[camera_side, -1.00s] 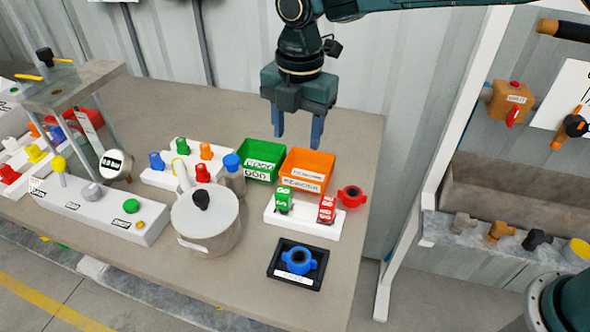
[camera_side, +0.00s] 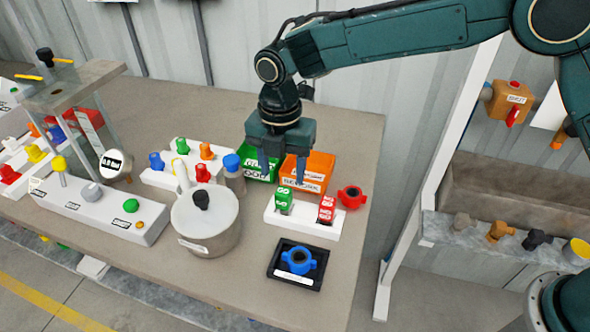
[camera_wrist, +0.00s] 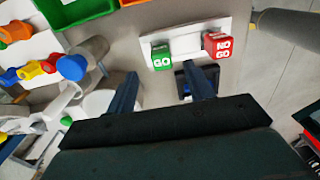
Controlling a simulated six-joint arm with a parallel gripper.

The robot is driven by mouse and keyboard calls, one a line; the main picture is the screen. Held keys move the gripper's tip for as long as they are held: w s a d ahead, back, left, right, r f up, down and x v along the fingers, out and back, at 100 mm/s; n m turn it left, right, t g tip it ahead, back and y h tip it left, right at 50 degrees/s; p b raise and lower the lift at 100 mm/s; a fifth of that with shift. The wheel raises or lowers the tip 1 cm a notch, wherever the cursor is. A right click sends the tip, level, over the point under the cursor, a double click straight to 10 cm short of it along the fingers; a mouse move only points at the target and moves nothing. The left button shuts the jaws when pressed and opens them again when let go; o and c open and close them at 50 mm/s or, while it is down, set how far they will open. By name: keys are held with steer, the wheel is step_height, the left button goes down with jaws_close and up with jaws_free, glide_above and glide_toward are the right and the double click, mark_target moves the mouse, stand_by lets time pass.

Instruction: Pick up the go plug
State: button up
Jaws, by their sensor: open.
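The go plug (camera_side: 283,200) is a green block with white lettering, standing in the left part of a white holder (camera_side: 304,220). The wrist view shows it as a green block marked GO (camera_wrist: 162,57). The red no-go plug (camera_side: 326,209) stands at the right end of the same holder and also shows in the wrist view (camera_wrist: 217,46). My gripper (camera_side: 282,180) is open and empty, with its fingers pointing down above and behind the go plug. In the wrist view the fingers (camera_wrist: 163,88) are spread apart, with the go plug beyond the gap between them.
A green bin (camera_side: 257,165) and an orange bin (camera_side: 318,168) stand behind the holder, close to my fingers. A silver pot (camera_side: 207,222) stands to the left. A black tray (camera_side: 275,268) with a blue ring (camera_side: 310,265) lies in front. A red ring (camera_side: 359,197) lies to the right.

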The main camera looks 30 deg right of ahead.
mark_target(283, 190)
steer(key=shift+f, duration=1.55)
steer(key=shift+f, duration=0.15)
steer(key=shift+s+f, duration=0.2)
steer(key=shift+f, duration=2.25)
steer(key=shift+c, duration=0.4)
steer(key=c, duration=1)
